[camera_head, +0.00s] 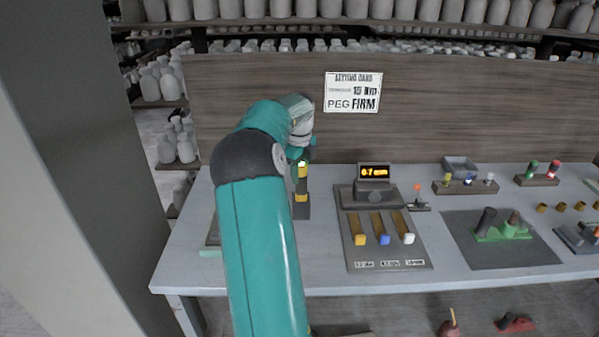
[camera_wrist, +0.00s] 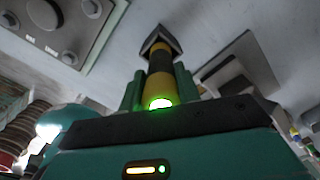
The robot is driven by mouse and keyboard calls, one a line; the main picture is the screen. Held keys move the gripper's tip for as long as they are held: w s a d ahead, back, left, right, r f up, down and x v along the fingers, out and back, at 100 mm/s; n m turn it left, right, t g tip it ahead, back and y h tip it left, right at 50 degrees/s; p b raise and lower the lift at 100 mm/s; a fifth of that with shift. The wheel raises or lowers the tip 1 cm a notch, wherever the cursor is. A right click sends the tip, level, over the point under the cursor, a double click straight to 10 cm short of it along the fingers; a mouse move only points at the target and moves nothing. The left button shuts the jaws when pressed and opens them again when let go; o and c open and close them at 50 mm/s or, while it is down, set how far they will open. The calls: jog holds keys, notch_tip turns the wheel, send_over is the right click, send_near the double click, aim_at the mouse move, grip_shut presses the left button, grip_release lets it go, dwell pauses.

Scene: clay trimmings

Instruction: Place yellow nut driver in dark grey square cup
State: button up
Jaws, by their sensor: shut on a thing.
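My gripper (camera_head: 300,162) is shut on the yellow nut driver (camera_head: 301,171), which has yellow and black bands and stands about upright. In the wrist view, the nut driver (camera_wrist: 159,62) is between the two green fingers, with a green glow at its near end. What looks like the dark grey square cup (camera_head: 301,211) is directly below the driver in the head view. In the wrist view, the cup's square outline (camera_wrist: 161,38) shows at the driver's far end. The driver's lower end meets the cup in both views; I cannot tell how deep it sits.
Right of the cup stands a scale (camera_head: 375,193) with a lit display, above a rack (camera_head: 387,256) of coloured pegs. A dark mat (camera_head: 480,255) with green parts lies farther right. A dark tray (camera_head: 212,236) is partly hidden by my arm. A wooden back panel (camera_head: 250,85) borders the table.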

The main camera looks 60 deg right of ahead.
jog(key=o, duration=1.1)
jog(key=shift+f, duration=0.1)
notch_tip(320, 180, up, 12)
jog(key=shift+f, duration=0.25)
jog(key=shift+r, duration=0.4)
